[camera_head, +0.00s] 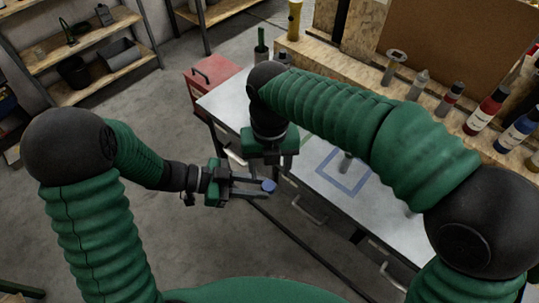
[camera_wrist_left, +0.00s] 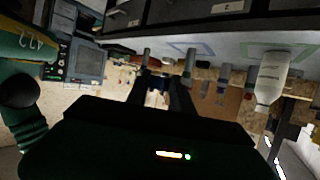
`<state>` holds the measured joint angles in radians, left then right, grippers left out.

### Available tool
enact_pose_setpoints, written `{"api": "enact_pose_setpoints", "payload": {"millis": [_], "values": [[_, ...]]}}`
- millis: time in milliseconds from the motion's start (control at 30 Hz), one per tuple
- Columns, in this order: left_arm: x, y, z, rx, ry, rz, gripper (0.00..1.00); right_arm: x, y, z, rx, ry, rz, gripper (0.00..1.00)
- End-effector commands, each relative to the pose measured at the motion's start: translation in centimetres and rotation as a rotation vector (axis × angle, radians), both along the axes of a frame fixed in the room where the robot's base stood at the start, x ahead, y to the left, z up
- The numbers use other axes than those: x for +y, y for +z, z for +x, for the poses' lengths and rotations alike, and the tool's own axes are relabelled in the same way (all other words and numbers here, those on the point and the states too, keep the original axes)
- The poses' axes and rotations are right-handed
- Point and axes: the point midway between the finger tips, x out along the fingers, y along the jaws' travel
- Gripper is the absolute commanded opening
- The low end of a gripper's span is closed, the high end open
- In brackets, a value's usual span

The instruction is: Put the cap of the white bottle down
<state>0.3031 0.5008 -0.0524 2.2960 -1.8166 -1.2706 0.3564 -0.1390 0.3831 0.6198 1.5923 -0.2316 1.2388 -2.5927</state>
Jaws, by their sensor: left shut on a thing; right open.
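My left gripper (camera_head: 262,185) is shut on a small blue cap (camera_head: 269,186), held at its fingertips in front of the workbench's near edge. In the left wrist view its two dark fingers (camera_wrist_left: 166,92) point away, with a dark bluish thing between their tips. A white bottle (camera_wrist_left: 270,80) shows in that upside-down view, next to a green outline on the bench. I cannot make this bottle out in the head view, where my right arm covers part of the bench. My right gripper (camera_head: 272,155) hangs over the bench; its fingertips are mostly hidden.
The light workbench (camera_head: 315,185) has a blue square outline (camera_head: 345,172) with a small grey object (camera_head: 345,161) at it. A wooden ledge behind carries several bottles, including a red one (camera_head: 486,110). A red box (camera_head: 210,75) stands beyond the bench's far end.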

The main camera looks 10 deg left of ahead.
Motion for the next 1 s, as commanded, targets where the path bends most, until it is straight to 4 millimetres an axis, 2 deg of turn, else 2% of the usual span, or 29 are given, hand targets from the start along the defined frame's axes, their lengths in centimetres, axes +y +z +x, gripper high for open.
{"api": "enact_pose_setpoints", "payload": {"millis": [100, 300, 433, 667, 1000], "values": [[0.0, 0.0, 0.0, 0.000, 0.000, 0.000, 0.00, -0.1, -2.8, -0.1, 0.004, -0.001, -0.003, 0.56], [0.0, 0.0, 0.0, 0.000, 0.000, 0.000, 0.00, 0.0, -6.1, -0.1, 0.003, -0.002, -0.002, 0.56], [0.0, 0.0, 0.0, 0.000, 0.000, 0.000, 0.00, 0.0, -6.8, -0.1, 0.001, -0.002, -0.001, 0.56], [0.0, 0.0, 0.0, 0.000, 0.000, 0.000, 0.00, 0.0, -6.9, 0.0, 0.000, -0.003, 0.000, 0.56], [0.1, 0.0, 0.0, 0.000, 0.001, 0.000, 0.00, -0.1, -6.9, 0.0, 0.001, -0.005, -0.001, 0.12]]}}
